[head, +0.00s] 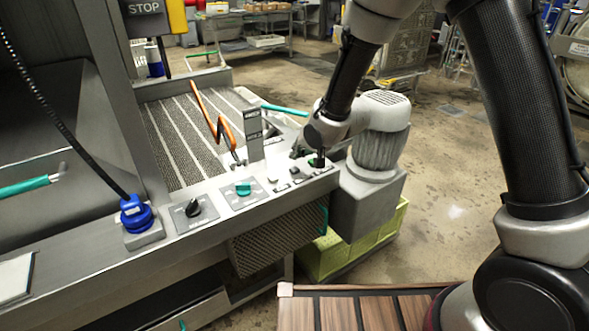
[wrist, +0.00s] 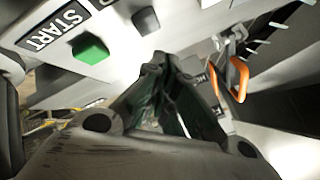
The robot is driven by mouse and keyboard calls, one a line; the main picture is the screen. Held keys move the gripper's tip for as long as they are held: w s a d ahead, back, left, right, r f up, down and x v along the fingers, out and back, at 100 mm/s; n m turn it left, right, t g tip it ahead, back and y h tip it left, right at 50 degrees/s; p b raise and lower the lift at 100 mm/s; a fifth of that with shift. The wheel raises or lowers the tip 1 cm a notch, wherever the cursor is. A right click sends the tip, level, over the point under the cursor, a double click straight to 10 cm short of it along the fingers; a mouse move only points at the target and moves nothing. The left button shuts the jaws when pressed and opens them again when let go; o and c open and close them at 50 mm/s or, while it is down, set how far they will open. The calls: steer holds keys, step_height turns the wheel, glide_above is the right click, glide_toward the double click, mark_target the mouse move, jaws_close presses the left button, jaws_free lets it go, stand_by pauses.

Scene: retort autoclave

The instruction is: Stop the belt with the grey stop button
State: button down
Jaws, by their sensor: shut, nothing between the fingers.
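In the wrist view a grey button (wrist: 146,20) sits on the pale panel, beside a green button (wrist: 90,48) with a START label. My gripper (wrist: 157,62) is shut and empty, its tips just below the grey button in the picture. I cannot tell whether they touch the panel. In the head view my gripper (head: 318,160) is low over the right end of the control panel (head: 222,212). Its fingers partly hide that end, and the small buttons there are hard to tell apart. The striped grey belt (head: 182,130) lies behind the panel.
A black knob (head: 193,208), a teal knob (head: 243,188) and a blue plug (head: 135,214) sit further left on the panel. An orange handle (head: 224,128) rises behind it, near a grey upright post (head: 254,135). Green crates (head: 325,258) stand below the right end.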

steer(key=shift+f, duration=0.9)
steer(key=shift+f, duration=0.1)
stand_by(0.8)
steer(key=shift+f, duration=0.3)
steer(key=shift+f, duration=0.5)
stand_by(0.6)
steer(key=shift+r, duration=0.95)
steer(key=shift+r, duration=2.5)
